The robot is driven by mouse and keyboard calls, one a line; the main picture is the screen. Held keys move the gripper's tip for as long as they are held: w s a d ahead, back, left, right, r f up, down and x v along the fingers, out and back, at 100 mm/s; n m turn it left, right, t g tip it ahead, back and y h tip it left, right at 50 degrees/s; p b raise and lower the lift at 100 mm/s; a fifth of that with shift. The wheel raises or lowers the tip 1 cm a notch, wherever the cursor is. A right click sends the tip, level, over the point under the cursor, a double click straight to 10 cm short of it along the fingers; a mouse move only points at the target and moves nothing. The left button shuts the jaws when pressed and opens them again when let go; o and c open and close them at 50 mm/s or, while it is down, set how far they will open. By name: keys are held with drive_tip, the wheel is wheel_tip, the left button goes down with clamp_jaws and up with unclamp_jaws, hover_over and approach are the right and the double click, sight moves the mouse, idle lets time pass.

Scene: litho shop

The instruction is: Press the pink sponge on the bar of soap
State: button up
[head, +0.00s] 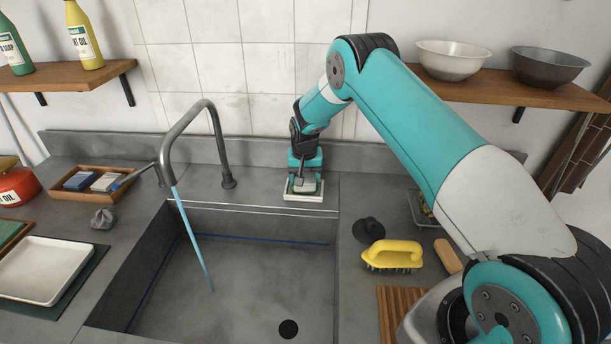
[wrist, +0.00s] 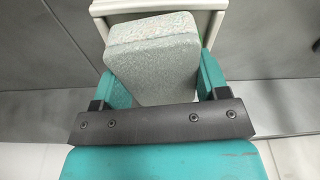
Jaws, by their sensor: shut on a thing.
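My gripper (wrist: 155,80) is shut on a pale grey-green, speckled block (wrist: 152,65) with a two-layered look, like a sponge. It does not look pink. In the head view my gripper (head: 304,186) points down at a small cream dish (head: 304,197) on the ledge behind the sink. The dish rim also shows in the wrist view (wrist: 215,22), just beyond the block. The block's lower end is at or over the dish; I cannot tell if it touches anything there. I cannot make out a bar of soap in the dish; the block and gripper hide its middle.
Water runs from the tap (head: 195,115) into the sink (head: 250,270) left of my gripper. A wooden tray (head: 62,195) holds a blue and a whitish block at the left. A yellow brush (head: 392,254) and black plunger-like piece (head: 369,230) stand right of the sink.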

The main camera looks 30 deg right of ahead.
sight(304, 174)
drive_tip(key=shift+r+p, duration=1.55)
drive_tip(key=shift+r, duration=1.95)
drive_tip(key=shift+f, duration=0.1)
